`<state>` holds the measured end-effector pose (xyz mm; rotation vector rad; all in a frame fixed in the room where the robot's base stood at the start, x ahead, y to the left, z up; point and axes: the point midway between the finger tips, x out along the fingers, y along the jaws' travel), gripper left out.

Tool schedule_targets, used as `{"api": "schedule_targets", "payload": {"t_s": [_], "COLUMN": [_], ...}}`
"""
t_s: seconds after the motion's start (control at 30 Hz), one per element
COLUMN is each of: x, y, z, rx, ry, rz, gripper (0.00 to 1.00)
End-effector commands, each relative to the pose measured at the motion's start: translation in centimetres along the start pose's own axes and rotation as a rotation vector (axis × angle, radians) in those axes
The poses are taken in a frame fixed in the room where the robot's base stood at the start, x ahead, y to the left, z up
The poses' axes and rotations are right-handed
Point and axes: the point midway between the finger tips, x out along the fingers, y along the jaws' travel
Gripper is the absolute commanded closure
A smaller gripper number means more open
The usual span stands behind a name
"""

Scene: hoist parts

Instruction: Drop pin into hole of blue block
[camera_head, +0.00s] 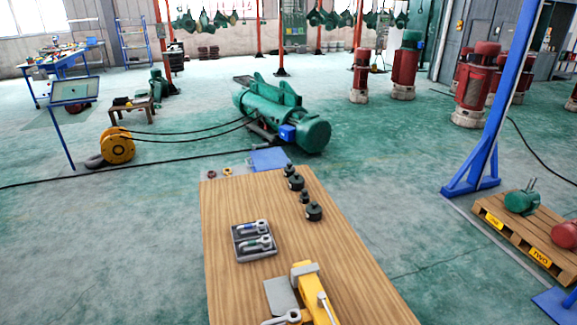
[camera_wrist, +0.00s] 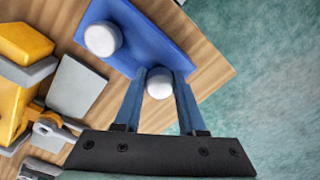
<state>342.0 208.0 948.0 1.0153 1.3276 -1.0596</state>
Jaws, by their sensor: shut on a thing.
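In the wrist view, my gripper (camera_wrist: 161,78) has its two blue fingers shut on a pale, round-headed pin (camera_wrist: 159,84). The blue block (camera_wrist: 148,38) lies on the wooden table beneath and beyond the fingertips. A second pale round-headed pin (camera_wrist: 101,39) stands at the block's left part. The held pin's head shows over the block's near right edge. Its lower end and the hole are hidden, so I cannot tell whether it is in the hole or above it. My gripper and the blue block do not show in the head view.
A yellow part (camera_wrist: 18,58) and a grey plate (camera_wrist: 76,89) lie left of the block; the yellow part also shows in the head view (camera_head: 303,283). Farther along the wooden table (camera_head: 225,215) are a black tray of shackles (camera_head: 240,257) and several dark weights (camera_head: 313,212).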

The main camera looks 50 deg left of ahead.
Motion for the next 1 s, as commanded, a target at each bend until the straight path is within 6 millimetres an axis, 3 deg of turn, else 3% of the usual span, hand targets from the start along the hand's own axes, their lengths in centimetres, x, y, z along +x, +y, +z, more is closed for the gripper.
{"api": "schedule_targets", "payload": {"t_s": [0.2, 0.23, 0.4, 0.77, 1.0], "x": [-0.1, -0.1, -0.1, -0.3, -3.7], "y": [0.1, 0.1, 0.0, 0.0, 0.1], "z": [0.0, 0.0, 0.0, 0.0, 0.0], "rx": [0.000, 0.000, 0.000, 0.000, 0.001], "ry": [0.001, 0.001, 0.000, 0.000, 0.002], "rz": [0.001, 0.001, 0.001, 0.000, 0.005], "gripper": [1.00, 0.55, 0.25, 0.25, 0.25]}}
